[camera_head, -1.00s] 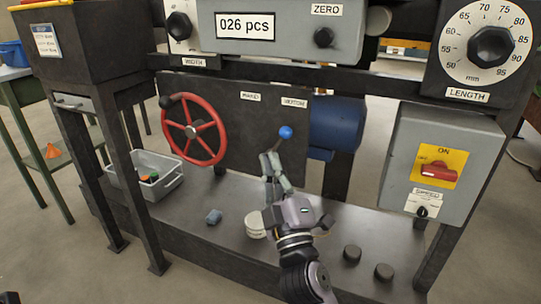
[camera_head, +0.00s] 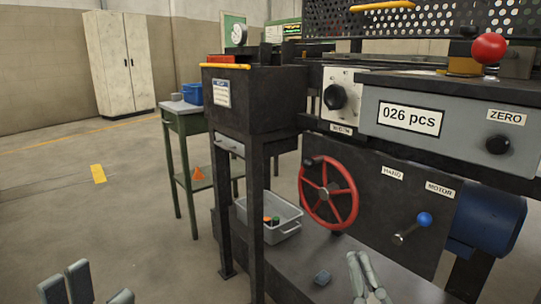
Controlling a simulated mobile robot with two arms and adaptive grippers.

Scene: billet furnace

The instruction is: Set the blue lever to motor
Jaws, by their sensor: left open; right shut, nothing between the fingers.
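The blue lever (camera_head: 424,219) is a blue ball on a short metal shaft, on the dark panel at the right. Its shaft rises from its pivot up and to the right, so the ball sits below the MOTOR label (camera_head: 440,190). The HAND label (camera_head: 392,174) is further left, above the pivot. My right gripper (camera_head: 358,258) is at the bottom edge, below and left of the lever and apart from it in the picture. It is shut and empty. My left gripper (camera_head: 84,284) is open and empty at the bottom left, far from the machine.
A red handwheel (camera_head: 328,192) is left of the lever, and a blue motor (camera_head: 488,221) is right of it. The floor at the left is clear.

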